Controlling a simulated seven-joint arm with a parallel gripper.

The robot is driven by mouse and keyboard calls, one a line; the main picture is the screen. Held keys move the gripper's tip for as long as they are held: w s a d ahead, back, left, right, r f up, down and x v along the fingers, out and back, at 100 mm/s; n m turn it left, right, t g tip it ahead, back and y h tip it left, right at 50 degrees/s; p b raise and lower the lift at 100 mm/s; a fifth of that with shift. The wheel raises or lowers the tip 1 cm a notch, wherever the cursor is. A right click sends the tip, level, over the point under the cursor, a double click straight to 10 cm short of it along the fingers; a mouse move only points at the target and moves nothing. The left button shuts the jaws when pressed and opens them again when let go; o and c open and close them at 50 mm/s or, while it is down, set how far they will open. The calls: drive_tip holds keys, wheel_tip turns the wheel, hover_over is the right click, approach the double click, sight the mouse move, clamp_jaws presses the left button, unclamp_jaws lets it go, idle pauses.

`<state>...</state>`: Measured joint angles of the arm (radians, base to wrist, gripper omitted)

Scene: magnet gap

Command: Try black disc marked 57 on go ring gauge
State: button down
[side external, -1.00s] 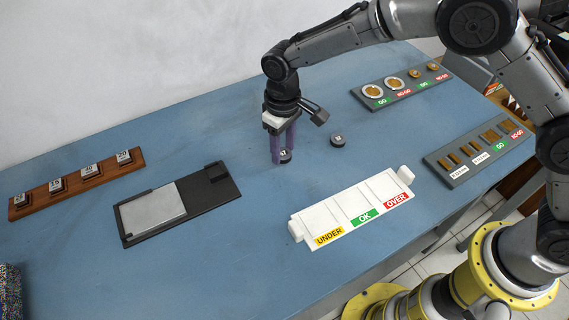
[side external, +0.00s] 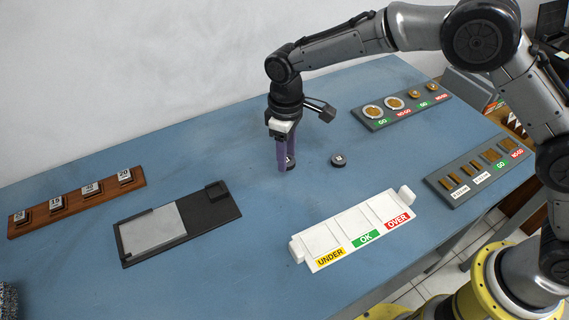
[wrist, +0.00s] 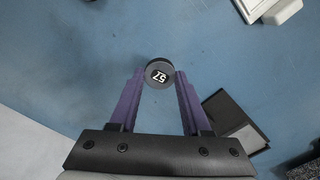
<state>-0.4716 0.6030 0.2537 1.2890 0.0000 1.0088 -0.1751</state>
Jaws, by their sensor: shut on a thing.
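My gripper (side external: 287,168) points down over the open blue table, left of the middle-right area. Its purple fingers are shut on the black disc marked 57 (wrist: 159,74), whose white label faces the wrist camera. In the side view the disc is mostly hidden between the fingers, and I cannot tell whether it is clear of the table. The grey ring gauge board (side external: 385,124) lies at the back right, apart from my gripper. It carries two large white-rimmed rings and two smaller brass ones, with green GO and red NO-GO labels; the left large ring (side external: 374,111) is by a GO label.
Another black disc (side external: 338,159) lies right of my gripper. A white UNDER/OK/OVER tray (side external: 296,249) stands in front. A slot gauge board (side external: 464,193) is at right. A black stand with a grey plate (side external: 152,231) and a wooden rack (side external: 77,204) are at left.

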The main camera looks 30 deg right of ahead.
drive_tip(key=w+d+m, duration=0.1)
drive_tip(key=w+d, duration=0.2)
drive_tip(key=d, duration=0.8)
drive_tip(key=w+d+r+m, duration=0.1)
drive_tip(key=w+d, duration=0.1)
drive_tip(key=d, duration=1)
drive_tip(key=w+d, duration=0.3)
drive_tip(key=d, duration=0.8)
drive_tip(key=shift+w+d+r+m, duration=0.15)
drive_tip(key=shift+w+d+m, duration=0.1)
drive_tip(key=shift+w+m, duration=0.15)
